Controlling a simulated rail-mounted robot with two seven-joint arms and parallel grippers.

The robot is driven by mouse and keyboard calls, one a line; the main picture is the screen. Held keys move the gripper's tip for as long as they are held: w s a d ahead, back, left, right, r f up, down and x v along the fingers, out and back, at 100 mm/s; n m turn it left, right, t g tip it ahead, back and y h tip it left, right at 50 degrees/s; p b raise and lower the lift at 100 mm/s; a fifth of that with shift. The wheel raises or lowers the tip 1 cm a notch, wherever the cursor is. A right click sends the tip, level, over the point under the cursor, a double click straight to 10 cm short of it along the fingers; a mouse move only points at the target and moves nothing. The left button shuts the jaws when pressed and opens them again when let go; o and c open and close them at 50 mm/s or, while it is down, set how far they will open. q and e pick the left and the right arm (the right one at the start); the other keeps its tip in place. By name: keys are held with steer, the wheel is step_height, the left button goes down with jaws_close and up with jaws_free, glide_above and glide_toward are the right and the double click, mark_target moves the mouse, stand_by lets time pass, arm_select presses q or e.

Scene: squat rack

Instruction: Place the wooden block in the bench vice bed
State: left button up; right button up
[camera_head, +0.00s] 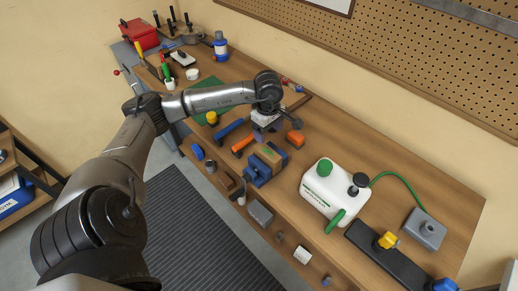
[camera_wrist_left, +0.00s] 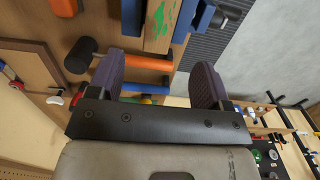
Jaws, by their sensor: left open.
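The wooden block (camera_head: 268,154), tan with green marks, sits at the blue bench vice (camera_head: 258,171) near the table's front edge. In the left wrist view the block (camera_wrist_left: 162,22) lies between two blue vice jaws (camera_wrist_left: 131,16); whether it rests fully on the bed is hidden, as the view cuts it off. My left gripper (camera_head: 265,128) is over the table behind the vice, apart from the block. In the left wrist view its two dark purple fingers (camera_wrist_left: 158,82) are spread with nothing held between them. My right gripper is not in view.
An orange-handled hammer (camera_head: 243,145) and a blue-handled tool (camera_head: 229,129) lie left of the vice. An orange block (camera_head: 295,138) lies behind it. A white jug (camera_head: 334,190) stands to the right.

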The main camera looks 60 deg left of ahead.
arm_select(q)
steer(key=w+d+f+n+t+h, duration=0.15)
steer(key=d+h, duration=0.25)
steer(key=d, duration=0.6)
steer(key=w+d+f+t+h, duration=0.1)
steer(key=d+f+t+h, duration=0.1)
steer(key=d+h, duration=0.5)
steer(key=d+r+n+t+h, duration=0.3)
steer(key=d+r+n+t, duration=0.3)
steer(key=d+n+t, duration=0.65)
steer(key=s+a+f+n+g+y, duration=0.1)
steer(key=s+a+f+n+y, duration=0.2)
steer(key=f+n+y, duration=0.75)
steer(key=s+a+r+n+g+y, duration=0.1)
steer(key=s+a+n+y, duration=0.4)
steer(key=n, duration=1.2)
steer(key=s+d+f+n+g, duration=0.3)
steer(key=s+f+g, duration=0.1)
steer(key=s, duration=0.4)
steer(key=s+d+f+n+g+h, duration=0.1)
steer(key=s+d+f+n+g, duration=0.2)
steer(key=s+f+n+g, duration=0.1)
steer(key=s+f+g, duration=0.1)
steer(key=s+g, duration=0.1)
steer(key=s, duration=0.1)
steer(key=shift+s+d+g, duration=0.3)
steer(key=shift+s+d, duration=0.05)
steer(key=shift+d, duration=0.05)
